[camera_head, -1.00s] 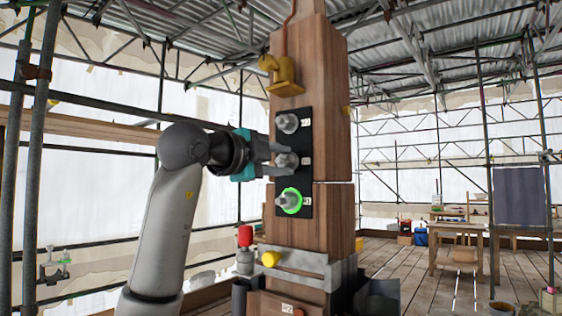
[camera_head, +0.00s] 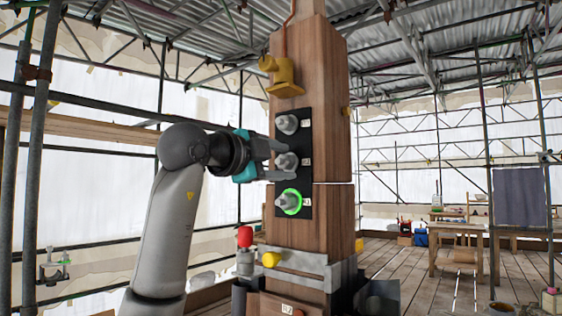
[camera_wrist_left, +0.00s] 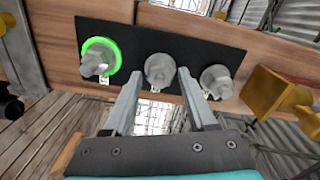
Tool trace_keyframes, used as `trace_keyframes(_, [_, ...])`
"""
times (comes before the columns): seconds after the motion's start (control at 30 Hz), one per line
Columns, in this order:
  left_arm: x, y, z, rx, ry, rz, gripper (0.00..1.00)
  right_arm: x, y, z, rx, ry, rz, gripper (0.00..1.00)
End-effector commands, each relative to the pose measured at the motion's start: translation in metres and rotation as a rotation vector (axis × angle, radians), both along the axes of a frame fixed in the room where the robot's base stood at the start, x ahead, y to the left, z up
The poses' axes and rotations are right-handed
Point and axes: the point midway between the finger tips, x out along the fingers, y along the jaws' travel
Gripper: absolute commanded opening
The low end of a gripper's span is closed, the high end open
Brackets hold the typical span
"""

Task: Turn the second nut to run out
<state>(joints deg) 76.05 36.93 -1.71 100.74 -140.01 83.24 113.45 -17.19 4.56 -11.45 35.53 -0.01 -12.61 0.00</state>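A black plate (camera_head: 307,148) on the wooden post carries three grey nuts in a column. The second nut (camera_head: 286,161) is the middle one; it also shows in the left wrist view (camera_wrist_left: 160,72). The lowest nut (camera_head: 290,201) has a glowing green ring around it. The top nut (camera_head: 288,124) is plain grey. My left gripper (camera_head: 284,160) reaches in from the left at the middle nut. In the left wrist view its open fingers (camera_wrist_left: 158,85) lie on either side of that nut, with a visible gap on each side. My right gripper is out of view.
A yellow fitting (camera_head: 284,76) sits on the post (camera_head: 330,120) above the plate. A red knob (camera_head: 245,237) and a yellow knob (camera_head: 271,259) are low by the metal band. Scaffold poles stand at left; a workbench (camera_head: 458,235) is at far right.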

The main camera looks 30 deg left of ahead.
Motion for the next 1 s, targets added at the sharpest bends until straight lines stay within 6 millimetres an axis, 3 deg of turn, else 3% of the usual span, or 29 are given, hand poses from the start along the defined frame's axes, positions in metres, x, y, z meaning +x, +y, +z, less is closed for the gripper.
trace_keyframes(0.1, [0.0,0.0,0.0,0.0,-0.001,0.0,0.69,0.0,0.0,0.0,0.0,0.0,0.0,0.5])
trace_keyframes(0.47, [-0.01,0.002,0.001,0.001,-0.005,0.002,0.69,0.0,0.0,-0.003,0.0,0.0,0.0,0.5])
trace_keyframes(1.0, [-0.125,0.011,0.0,0.003,-0.005,0.005,0.69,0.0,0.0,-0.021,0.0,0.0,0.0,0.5])
